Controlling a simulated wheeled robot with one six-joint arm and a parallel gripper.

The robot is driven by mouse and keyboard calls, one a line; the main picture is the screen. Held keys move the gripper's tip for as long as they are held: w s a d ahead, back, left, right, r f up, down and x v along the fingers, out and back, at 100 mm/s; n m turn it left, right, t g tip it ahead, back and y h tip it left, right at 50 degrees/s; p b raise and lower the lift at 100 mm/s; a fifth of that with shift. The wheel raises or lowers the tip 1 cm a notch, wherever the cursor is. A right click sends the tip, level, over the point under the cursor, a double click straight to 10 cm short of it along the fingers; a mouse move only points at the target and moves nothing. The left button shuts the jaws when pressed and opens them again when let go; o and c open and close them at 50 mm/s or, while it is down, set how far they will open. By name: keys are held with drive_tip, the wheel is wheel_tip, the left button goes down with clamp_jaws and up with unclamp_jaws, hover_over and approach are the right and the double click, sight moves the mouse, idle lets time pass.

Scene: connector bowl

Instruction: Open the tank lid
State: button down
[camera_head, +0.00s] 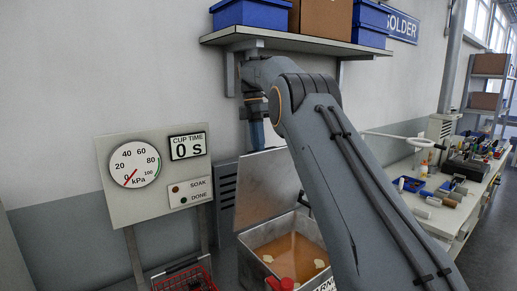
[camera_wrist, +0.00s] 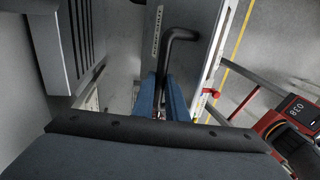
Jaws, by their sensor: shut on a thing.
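The tank (camera_head: 250,243) is a grey metal box with orange-brown liquid and a few pale lumps inside. Its grey lid (camera_head: 262,185) stands raised at the back, leaving the inside in view. My gripper (camera_head: 257,135) is at the lid's upper edge, partly hidden behind my arm. In the wrist view my gripper's blue fingers (camera_wrist: 164,88) are shut on the bent black lid handle (camera_wrist: 178,34). The lid also shows in the wrist view as a grey panel (camera_wrist: 198,22). The tank's right side is hidden by my arm in the head view.
A gauge panel (camera_head: 118,208) reading "CUP TIME 0 s" stands left of the tank. A red basket (camera_head: 190,281) is below it. A shelf (camera_head: 290,40) with blue bins hangs above my arm. A cluttered workbench (camera_head: 440,214) is at the right.

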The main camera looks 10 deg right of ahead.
drive_tip(key=shift+d+f, duration=0.15)
drive_tip(key=shift+f, duration=0.25)
drive_tip(key=c, duration=2.1)
unclamp_jaws()
drive_tip(key=o, duration=0.3)
drive_tip(key=shift+w+d, duration=0.1)
drive_tip(key=shift+w, duration=0.1)
drive_tip(key=shift+o, duration=0.2)
drive_tip(key=shift+s+a+r, duration=0.1)
drive_tip(key=shift+a+r, duration=0.1)
